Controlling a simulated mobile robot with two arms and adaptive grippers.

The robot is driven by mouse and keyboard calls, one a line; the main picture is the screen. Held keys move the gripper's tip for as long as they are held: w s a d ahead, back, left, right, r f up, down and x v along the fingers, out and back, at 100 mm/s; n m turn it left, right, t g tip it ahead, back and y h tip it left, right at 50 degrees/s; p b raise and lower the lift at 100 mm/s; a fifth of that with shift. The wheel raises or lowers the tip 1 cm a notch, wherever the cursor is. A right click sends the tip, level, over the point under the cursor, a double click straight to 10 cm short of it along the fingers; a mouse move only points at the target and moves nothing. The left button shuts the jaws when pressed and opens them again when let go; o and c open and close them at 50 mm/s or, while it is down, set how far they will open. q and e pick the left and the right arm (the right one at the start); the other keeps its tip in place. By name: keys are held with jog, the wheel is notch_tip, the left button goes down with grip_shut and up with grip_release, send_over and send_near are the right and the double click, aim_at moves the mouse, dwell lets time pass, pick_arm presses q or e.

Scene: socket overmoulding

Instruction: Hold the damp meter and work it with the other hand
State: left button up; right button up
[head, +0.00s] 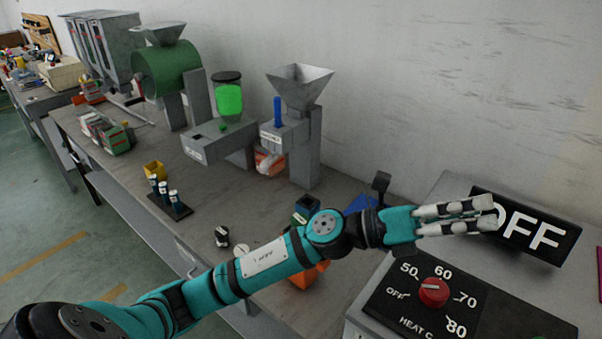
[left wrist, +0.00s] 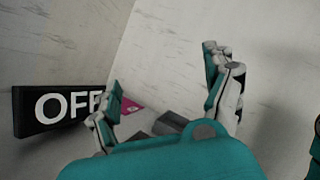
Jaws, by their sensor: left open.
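I cannot make out a damp meter for certain in either view. My left gripper (head: 492,213) reaches in from the left over the grey heater box, its fingertips in front of the black OFF sign (head: 526,228). In the left wrist view the fingers of the left gripper (left wrist: 165,90) stand wide apart with nothing between them. The OFF sign (left wrist: 58,108) shows there beyond the left finger. My right gripper is not in view. A teal and black part at the right edge of the wrist view is too cut off to name.
The heater box has a red dial (head: 433,292) at its front. The bench holds a hopper machine (head: 300,88), a green-filled jar (head: 229,98), a rack of small bottles (head: 168,202) and a yellow cup (head: 154,170). A small black-and-white item (head: 222,237) lies near the front edge.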

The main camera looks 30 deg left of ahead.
pick_arm(q)
jog(key=a+f+m+g+y, duration=0.3)
jog(key=m, duration=0.1)
jog(key=w+a+f+m+g+y, duration=0.1)
jog(key=a+f+m+g+y, duration=0.1)
jog(key=a+f+m+y, duration=0.1)
jog(key=a+f+m+g+y, duration=0.3)
jog(key=f+m+y, duration=0.1)
jog(key=m, duration=0.3)
jog(key=shift+w+a+f+g+y, duration=0.15)
jog(key=shift+w+f+g+y, duration=0.15)
jog(key=shift+y, duration=0.3)
jog(key=a+r+y, duration=0.3)
jog(key=a+y, duration=0.6)
jog(key=a, duration=1.3)
jog(key=shift+g, duration=0.4)
jog(key=f+p, duration=0.1)
jog(key=f, duration=0.7)
jog(key=f+p, duration=0.1)
jog(key=f, duration=0.8)
jog(key=shift+w+d, duration=0.15)
jog(key=shift+w, duration=0.05)
